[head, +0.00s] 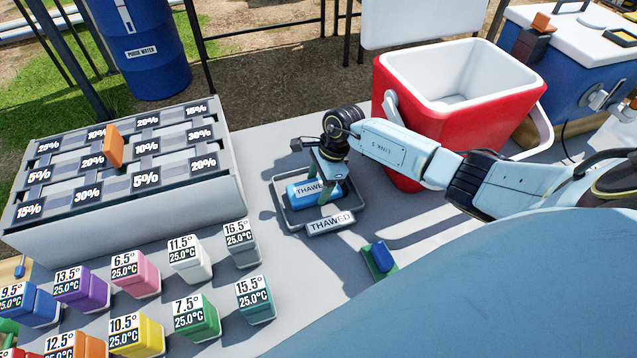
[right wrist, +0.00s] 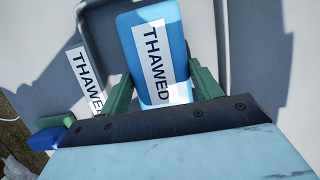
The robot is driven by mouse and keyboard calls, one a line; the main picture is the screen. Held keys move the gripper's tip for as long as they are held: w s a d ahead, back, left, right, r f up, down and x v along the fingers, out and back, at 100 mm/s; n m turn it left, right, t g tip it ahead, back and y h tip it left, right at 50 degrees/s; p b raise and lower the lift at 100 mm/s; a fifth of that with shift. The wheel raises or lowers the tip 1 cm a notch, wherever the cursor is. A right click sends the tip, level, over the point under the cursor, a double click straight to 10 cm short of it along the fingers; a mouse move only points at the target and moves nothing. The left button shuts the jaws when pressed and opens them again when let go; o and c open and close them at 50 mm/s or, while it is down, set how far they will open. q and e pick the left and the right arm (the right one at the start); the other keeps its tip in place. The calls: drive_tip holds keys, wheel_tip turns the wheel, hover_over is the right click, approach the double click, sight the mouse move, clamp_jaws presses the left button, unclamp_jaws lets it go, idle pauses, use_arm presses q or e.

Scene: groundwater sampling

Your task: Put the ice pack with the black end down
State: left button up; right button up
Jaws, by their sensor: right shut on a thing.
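The ice pack (head: 302,194) is a blue block with a white THAWED label. In the head view it is at the grey tray (head: 281,215), which has its own THAWED plate (head: 330,224) at the front. My right gripper (head: 325,182) comes down from above and is shut on the pack. In the right wrist view the green fingers stand on both sides of the pack (right wrist: 152,60). I cannot see a black end on the pack, nor tell whether it touches the tray floor. My left gripper is not in view.
A red cooler (head: 425,125) with a white inside stands open behind my right arm. A small blue and green object (head: 380,258) lies in front of the tray. Several coloured temperature blocks (head: 189,257) and a grey percentage rack (head: 120,230) fill the left.

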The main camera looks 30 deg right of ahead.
drive_tip(key=o, duration=0.7)
drive_tip(key=shift+f, duration=0.15)
drive_tip(key=o, duration=0.5)
